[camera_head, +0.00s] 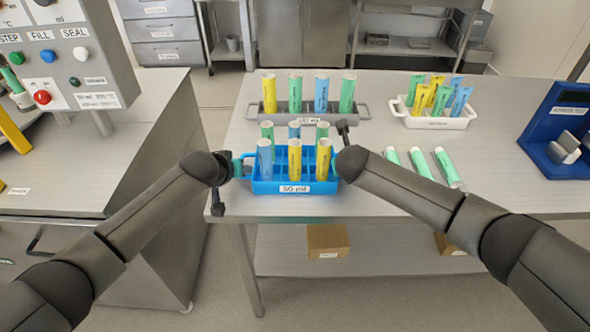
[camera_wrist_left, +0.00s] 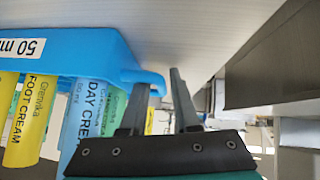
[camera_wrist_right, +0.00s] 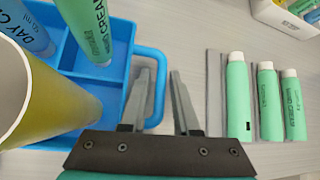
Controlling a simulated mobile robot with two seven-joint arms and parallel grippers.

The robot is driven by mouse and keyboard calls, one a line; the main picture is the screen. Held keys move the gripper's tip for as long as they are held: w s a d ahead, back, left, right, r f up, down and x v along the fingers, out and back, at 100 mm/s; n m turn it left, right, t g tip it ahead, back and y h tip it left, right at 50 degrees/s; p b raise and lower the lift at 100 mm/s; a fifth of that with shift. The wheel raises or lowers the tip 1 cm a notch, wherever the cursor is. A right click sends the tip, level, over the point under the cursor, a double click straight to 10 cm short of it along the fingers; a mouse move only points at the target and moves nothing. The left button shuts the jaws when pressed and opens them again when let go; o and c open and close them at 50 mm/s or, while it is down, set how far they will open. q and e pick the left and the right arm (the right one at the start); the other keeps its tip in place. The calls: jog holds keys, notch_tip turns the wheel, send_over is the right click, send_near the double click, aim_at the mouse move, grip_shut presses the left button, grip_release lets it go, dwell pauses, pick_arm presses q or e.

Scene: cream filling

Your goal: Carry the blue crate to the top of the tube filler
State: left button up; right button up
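The blue crate (camera_head: 293,187), labelled 50 ml, stands on the table's front edge holding several upright blue, yellow and green tubes. My left gripper (camera_wrist_left: 160,78) is open at the crate's left handle (camera_wrist_left: 150,78), which reaches in between its fingers. My right gripper (camera_wrist_right: 160,78) is open at the right handle (camera_wrist_right: 157,62); its fingers lie either side of the handle's outer bar, with a gap showing. In the head view my wrists partly hide both handles. The machine with STEP, FILL and SEAL buttons (camera_head: 75,55), seemingly the tube filler, stands at left, with a flat steel top (camera_head: 150,130).
A grey crate (camera_head: 308,117) of tubes stands just behind the blue one. A white bin (camera_head: 432,119) of tubes is back right. Green tubes (camera_head: 447,167) lie right of the crate, near a blue stand (camera_head: 562,130). A floor gap separates table and machine.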

pick_arm(q)
grip_shut()
pick_arm(e)
grip_shut()
dwell(1.0)
